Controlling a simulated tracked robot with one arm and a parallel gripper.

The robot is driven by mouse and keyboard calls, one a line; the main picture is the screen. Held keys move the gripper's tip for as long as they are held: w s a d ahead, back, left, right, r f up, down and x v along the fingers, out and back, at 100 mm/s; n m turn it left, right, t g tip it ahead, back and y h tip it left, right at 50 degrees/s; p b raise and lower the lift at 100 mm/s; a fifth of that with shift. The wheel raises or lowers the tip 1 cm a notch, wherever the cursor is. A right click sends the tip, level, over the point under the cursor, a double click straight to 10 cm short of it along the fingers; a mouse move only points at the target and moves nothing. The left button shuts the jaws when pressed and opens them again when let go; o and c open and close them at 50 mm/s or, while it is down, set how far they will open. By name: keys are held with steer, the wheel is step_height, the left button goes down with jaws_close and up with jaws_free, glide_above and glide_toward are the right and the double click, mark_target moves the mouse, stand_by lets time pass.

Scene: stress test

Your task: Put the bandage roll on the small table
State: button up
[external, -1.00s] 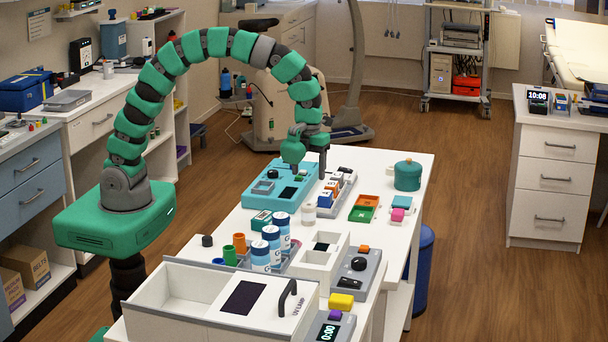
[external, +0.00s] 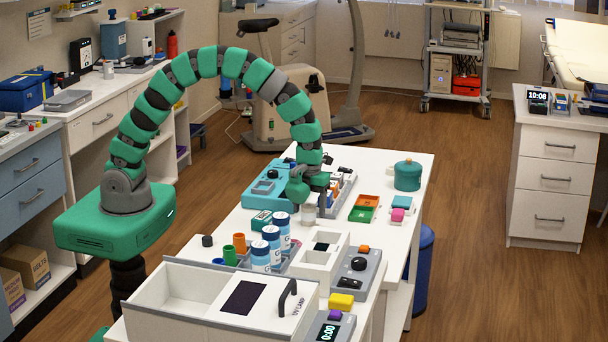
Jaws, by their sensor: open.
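A small white roll-like cylinder (external: 308,214), which looks like the bandage roll, stands on the white table (external: 400,240) just right of the teal device. It is too small to identify for certain. My gripper (external: 311,203) points down right over it, fingers apart, one on each side of its upper part as seen here. I cannot tell whether a finger touches it. The white table is long and crowded; I cannot tell whether it is the small table.
The teal device (external: 262,192) is on the left and a rack of small blocks (external: 344,186) close behind on the right. Blue-labelled bottles (external: 272,240), an orange-green tray (external: 362,212) and a teal pot (external: 407,175) stand around. The table's front right edge is fairly clear.

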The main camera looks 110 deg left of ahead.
steer(key=shift+f, duration=0.9)
steer(key=c, duration=1.2)
steer(key=shift+o, duration=0.2)
steer(key=shift+r, duration=0.15)
